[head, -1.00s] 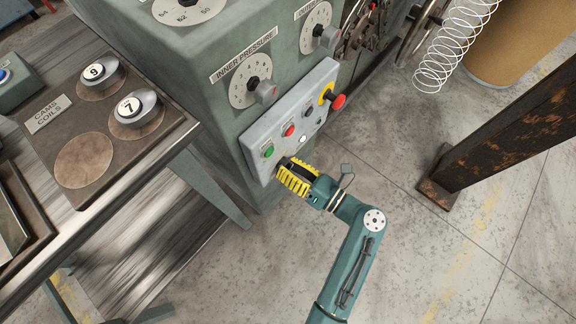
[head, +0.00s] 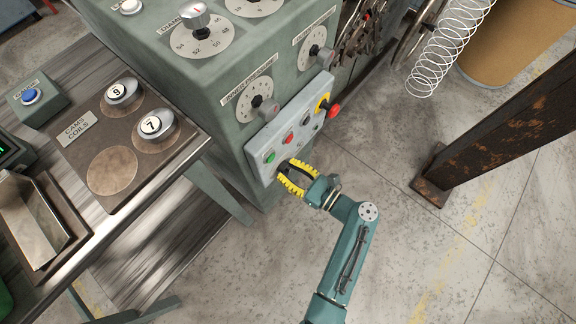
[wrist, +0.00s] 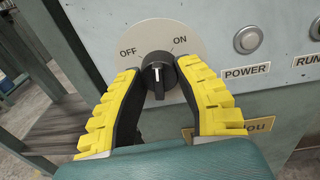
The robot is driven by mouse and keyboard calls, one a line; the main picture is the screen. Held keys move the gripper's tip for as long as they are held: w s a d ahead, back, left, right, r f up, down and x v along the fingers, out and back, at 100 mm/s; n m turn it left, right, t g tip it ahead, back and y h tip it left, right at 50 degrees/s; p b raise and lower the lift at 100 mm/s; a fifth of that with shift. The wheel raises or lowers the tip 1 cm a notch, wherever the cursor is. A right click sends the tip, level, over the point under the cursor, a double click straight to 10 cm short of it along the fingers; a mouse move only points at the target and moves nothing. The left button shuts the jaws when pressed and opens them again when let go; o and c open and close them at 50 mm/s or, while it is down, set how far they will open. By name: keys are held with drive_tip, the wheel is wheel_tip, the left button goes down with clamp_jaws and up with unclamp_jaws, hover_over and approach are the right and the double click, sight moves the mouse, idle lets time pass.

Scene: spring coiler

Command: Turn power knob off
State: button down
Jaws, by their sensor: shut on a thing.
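The black power knob (wrist: 158,76) sits on a pale round plate (wrist: 158,38) marked OFF on the left and ON on the right. The white line on the knob stands near vertical in the wrist view, between the two words. My gripper (wrist: 157,82) has its yellow-backed fingers on both sides of the knob and is shut on it. In the head view my gripper (head: 284,172) is at the lower left end of the light grey control panel (head: 262,152); its fingers mostly hide the knob there.
A green button (head: 269,157) and a red button (head: 288,138) lie close above my gripper. A red emergency button (head: 334,111) is at the panel's far end. A rusty beam (head: 500,135) stands right; floor around my arm is clear.

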drive_tip(key=n+p, duration=0.1)
drive_tip(key=n, duration=0.4)
drive_tip(key=shift+f, duration=0.15)
drive_tip(key=n+h, duration=0.1)
drive_tip(key=n, duration=0.4)
drive_tip(key=shift+t, duration=0.3)
drive_tip(key=shift+n, duration=0.3)
drive_tip(key=c, duration=0.6)
unclamp_jaws()
drive_tip(key=shift+c, duration=0.2)
